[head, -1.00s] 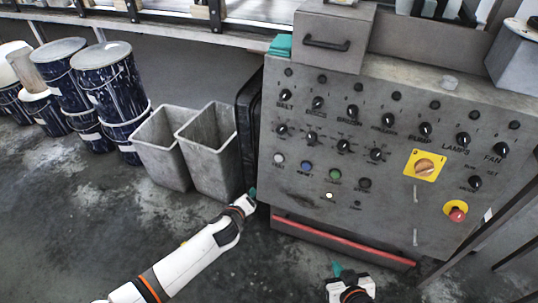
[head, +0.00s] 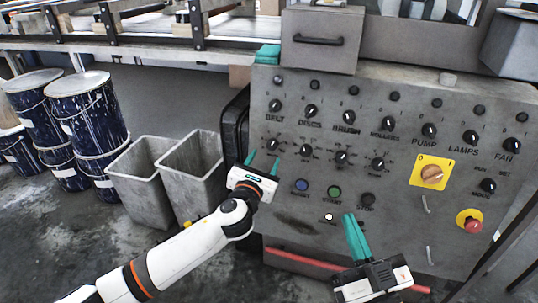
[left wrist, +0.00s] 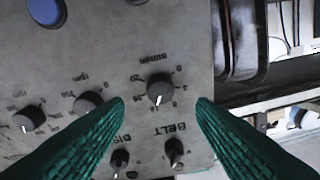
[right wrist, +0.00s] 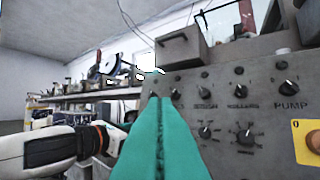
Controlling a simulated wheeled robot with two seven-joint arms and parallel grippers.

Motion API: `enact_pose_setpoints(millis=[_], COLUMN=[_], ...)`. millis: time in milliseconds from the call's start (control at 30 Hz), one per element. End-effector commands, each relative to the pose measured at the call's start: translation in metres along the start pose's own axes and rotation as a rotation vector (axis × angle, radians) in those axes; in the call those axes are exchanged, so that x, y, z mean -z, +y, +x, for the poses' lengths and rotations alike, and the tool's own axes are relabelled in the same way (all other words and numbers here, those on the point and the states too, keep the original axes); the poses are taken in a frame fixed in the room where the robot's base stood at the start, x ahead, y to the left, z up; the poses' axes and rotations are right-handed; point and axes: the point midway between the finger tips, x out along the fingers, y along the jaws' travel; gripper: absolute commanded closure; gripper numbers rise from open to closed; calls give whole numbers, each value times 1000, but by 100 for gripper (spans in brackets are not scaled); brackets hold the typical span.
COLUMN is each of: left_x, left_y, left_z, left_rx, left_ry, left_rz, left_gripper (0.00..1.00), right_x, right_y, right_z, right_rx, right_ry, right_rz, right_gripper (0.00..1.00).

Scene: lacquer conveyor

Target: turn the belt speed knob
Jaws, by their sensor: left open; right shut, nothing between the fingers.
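The belt speed knob, a small black dial with a white pointer, is on the grey panel just below the BELT selector (head: 274,105). In the head view it is the dial (head: 273,144) at the left of the second row. In the left wrist view the dial (left wrist: 160,88), marked m/min, appears upside down between the fingertips. My left gripper (head: 262,158) is open, its green fingers pointing at the panel just below the knob in the head view. I cannot tell whether they touch anything. My right gripper (head: 349,215) is shut and empty, in front of the panel's lower middle.
More dials sit close by, including the one under DISCS (head: 306,150). A yellow-plated rotary switch (head: 431,175) and a red stop button (head: 473,225) are at the right. Grey bins (head: 190,165) and dark blue drums (head: 90,115) stand left of the panel.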

Motion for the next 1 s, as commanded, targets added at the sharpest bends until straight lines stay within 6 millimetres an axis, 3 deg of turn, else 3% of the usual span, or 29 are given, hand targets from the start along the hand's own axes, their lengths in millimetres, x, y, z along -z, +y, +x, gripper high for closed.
enact_pose_setpoints(millis=[200,400,833,1000], left_x=[-2,-1,0,0], left_y=[0,0,0,0], left_z=[31,48,53,53], left_rx=[1,2,0,0], left_ry=[0,-1,-1,-1], left_rz=[-1,-1,-2,-2], left_gripper=[49,49,49,77], right_x=[-34,-57,-66,-66], right_y=[5,8,9,9], right_z=[-5,-13,-17,-17], right_rx=[-12,-18,-20,-20], right_ry=[-250,-405,-463,-463], right_rz=[11,18,21,21], right_gripper=[100,100,100,100])
